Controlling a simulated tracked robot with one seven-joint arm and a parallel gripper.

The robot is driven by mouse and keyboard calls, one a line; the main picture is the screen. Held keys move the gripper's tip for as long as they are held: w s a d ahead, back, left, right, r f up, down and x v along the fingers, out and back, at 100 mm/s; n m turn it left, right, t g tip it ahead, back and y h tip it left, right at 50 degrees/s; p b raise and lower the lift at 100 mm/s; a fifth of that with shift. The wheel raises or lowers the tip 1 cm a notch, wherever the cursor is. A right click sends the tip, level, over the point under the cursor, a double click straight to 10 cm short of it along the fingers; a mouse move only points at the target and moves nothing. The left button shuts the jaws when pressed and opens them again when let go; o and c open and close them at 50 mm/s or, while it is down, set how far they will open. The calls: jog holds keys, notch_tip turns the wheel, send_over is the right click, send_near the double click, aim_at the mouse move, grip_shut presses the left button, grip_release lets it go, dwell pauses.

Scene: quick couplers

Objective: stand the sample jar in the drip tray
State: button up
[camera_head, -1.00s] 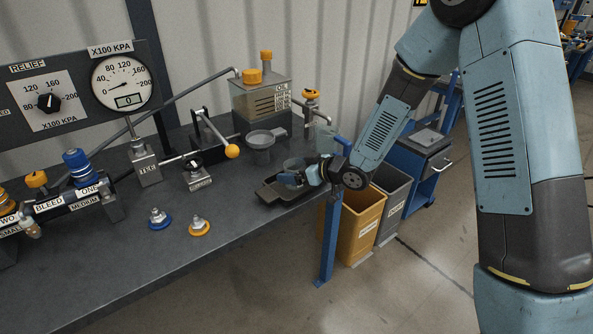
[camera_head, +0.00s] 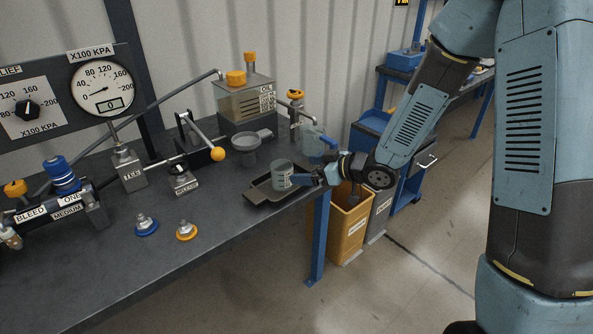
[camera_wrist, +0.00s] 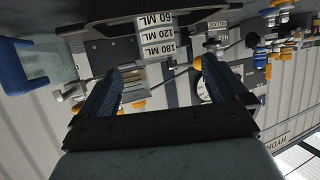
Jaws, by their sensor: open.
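The sample jar (camera_head: 282,173) is a grey cup with volume labels. It stands upright in the dark, shallow drip tray (camera_head: 262,198) near the bench's right end. My gripper (camera_head: 304,180) is just right of the jar at low height, with its fingers pointing toward it. In the wrist view the picture is upside down; my open gripper (camera_wrist: 160,70) has a blue finger on each side and nothing between them. The jar (camera_wrist: 156,38) shows beyond the fingertips with its ML labels facing me, and the tray (camera_wrist: 95,18) shows along the top. The jar looks clear of both fingers.
A pale container with a blue handle (camera_head: 314,140) is behind the tray, below a spout. A grey funnel-like cup (camera_head: 245,150) and a yellow-knobbed lever (camera_head: 218,154) are to the left. The bench front (camera_head: 220,260) is clear. Bins (camera_head: 350,225) stand below the right end.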

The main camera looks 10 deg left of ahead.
jog(key=d+r+m+t+h, duration=0.35)
jog(key=d+r+h, duration=0.35)
jog(key=d, duration=0.5)
jog(key=d+r+m+t+h, duration=0.2)
jog(key=d+r+m+h, duration=0.2)
jog(key=d+r, duration=0.65)
jog(key=s+d+r+m+g, duration=0.1)
jog(key=s+d+m, duration=0.1)
jog(key=s, duration=0.5)
jog(key=s+d+r+m+g+h, duration=0.1)
jog(key=s+d, duration=0.3)
jog(key=s, duration=0.4)
jog(key=s+d+r+m+g, duration=0.2)
jog(key=s+d+r+m, duration=0.1)
jog(key=s, duration=0.5)
jog(key=shift+g+h, duration=0.3)
jog(key=shift+g, duration=0.05)
